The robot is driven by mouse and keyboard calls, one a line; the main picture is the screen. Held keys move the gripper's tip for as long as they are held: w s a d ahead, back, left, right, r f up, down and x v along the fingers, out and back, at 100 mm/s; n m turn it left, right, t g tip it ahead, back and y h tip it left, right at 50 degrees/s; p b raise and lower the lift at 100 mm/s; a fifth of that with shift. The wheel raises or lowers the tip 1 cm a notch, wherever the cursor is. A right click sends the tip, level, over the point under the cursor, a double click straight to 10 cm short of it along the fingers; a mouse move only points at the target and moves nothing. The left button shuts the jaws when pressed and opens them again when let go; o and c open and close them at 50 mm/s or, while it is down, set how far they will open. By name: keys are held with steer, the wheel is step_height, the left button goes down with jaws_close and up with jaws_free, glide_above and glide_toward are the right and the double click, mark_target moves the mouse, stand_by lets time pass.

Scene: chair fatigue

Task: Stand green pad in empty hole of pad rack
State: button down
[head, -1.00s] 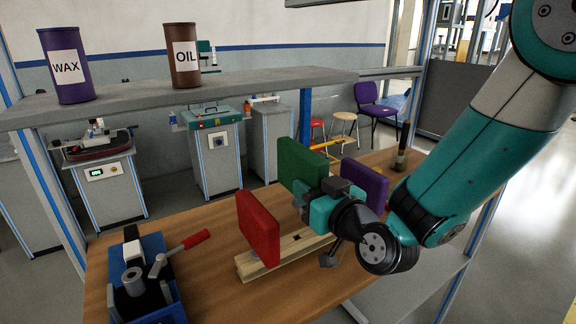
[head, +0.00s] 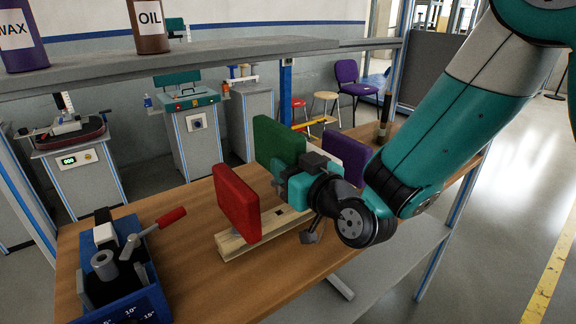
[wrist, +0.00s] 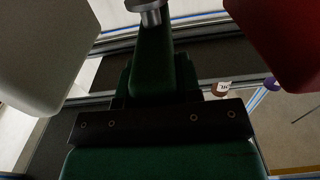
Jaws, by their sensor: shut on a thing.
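The green pad (head: 279,140) is upright, held by my gripper (head: 280,180), which is shut on it. It shows between the red and purple pads; its lower part is hidden by my gripper, so its exact height over the rack is unclear. The wooden pad rack (head: 235,245) lies on the table. The red pad (head: 237,202) stands in its near left end and the purple pad (head: 346,157) is at the far right. A dark empty hole (head: 283,212) shows between them. In the wrist view, dark green surfaces fill the middle and a red shape (wrist: 285,40) is at upper right.
A grey shelf (head: 200,62) with wax (head: 18,38) and oil (head: 149,25) cans runs behind. A dark bottle-like item (head: 385,115) stands at the far right. The front tabletop is clear.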

steer(key=shift+f+b, duration=1.45)
steer(key=shift+f, duration=0.3)
steer(key=shift+f+b, duration=1.4)
steer(key=shift+b, duration=0.2)
steer(key=shift+r, duration=0.15)
steer(key=shift+r+p, duration=1.05)
steer(key=shift+p, duration=0.1)
steer(key=shift+f+b, duration=1.15)
steer(key=shift+b, duration=0.3)
stand_by(1.0)
steer(key=c, duration=0.8)
jaws_free()
steer(key=shift+o, duration=0.4)
steer(key=shift+s+f, duration=0.1)
